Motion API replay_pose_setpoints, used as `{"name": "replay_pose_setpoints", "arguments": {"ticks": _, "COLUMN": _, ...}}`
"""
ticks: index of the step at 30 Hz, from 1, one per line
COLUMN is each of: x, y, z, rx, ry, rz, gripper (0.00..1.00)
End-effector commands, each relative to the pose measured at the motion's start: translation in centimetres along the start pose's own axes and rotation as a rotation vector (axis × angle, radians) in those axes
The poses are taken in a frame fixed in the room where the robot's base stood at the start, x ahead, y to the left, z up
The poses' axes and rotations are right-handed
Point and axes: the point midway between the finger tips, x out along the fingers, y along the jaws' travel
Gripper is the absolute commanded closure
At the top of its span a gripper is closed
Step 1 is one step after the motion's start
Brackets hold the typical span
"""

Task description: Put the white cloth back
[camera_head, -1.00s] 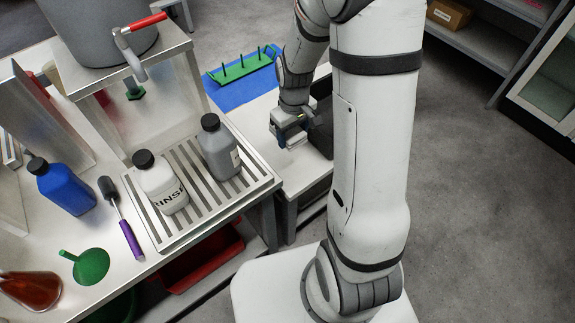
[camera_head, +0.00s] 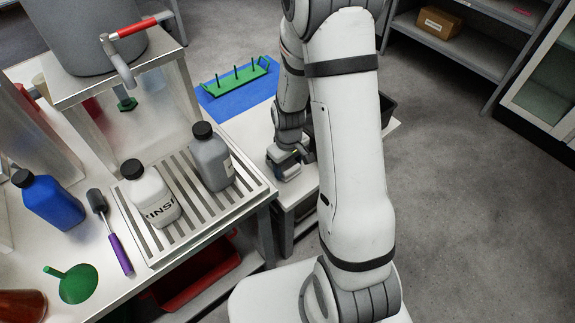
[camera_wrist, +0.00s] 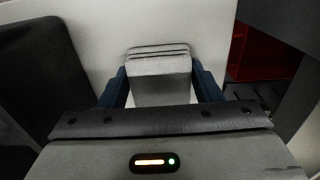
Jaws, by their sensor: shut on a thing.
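My gripper (camera_head: 286,160) is low over the white side table (camera_head: 262,122), close to the table's front edge. In the wrist view my gripper (camera_wrist: 160,88) has its dark blue fingers shut on the folded white cloth (camera_wrist: 160,67), one finger on each side. The cloth's layered fold edges point away from me, with the pale table top beyond. In the head view the cloth is mostly hidden by my gripper. Whether it touches the table I cannot tell.
A dark bin (camera_head: 387,106) stands on the side table, partly behind my arm. A blue mat (camera_head: 236,100) with a green peg rack (camera_head: 238,76) lies at the back. A slatted metal rack (camera_head: 200,205) holds a white rinse bottle (camera_head: 150,192) and a grey bottle (camera_head: 211,158).

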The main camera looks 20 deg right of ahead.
Motion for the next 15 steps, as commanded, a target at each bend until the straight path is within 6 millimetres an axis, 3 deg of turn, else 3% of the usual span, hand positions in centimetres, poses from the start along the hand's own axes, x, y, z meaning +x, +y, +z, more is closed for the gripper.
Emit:
{"name": "replay_pose_setpoints", "arguments": {"ticks": 4, "x": 0.46, "y": -0.01, "z": -0.01, "rx": 0.0, "ry": 0.0, "rz": 0.0, "gripper": 0.63}}
{"name": "replay_pose_setpoints", "arguments": {"ticks": 5, "x": 0.3, "y": -0.01, "z": -0.02, "rx": 0.0, "ry": 0.0, "rz": 0.0, "gripper": 0.39}}
{"name": "replay_pose_setpoints", "arguments": {"ticks": 12, "x": 0.25, "y": -0.03, "z": -0.03, "rx": -0.001, "ry": 0.0, "rz": 0.0, "gripper": 0.2}}
{"name": "replay_pose_setpoints", "arguments": {"ticks": 15, "x": 0.25, "y": -0.03, "z": -0.03, "rx": -0.001, "ry": 0.0, "rz": 0.0, "gripper": 0.2}}
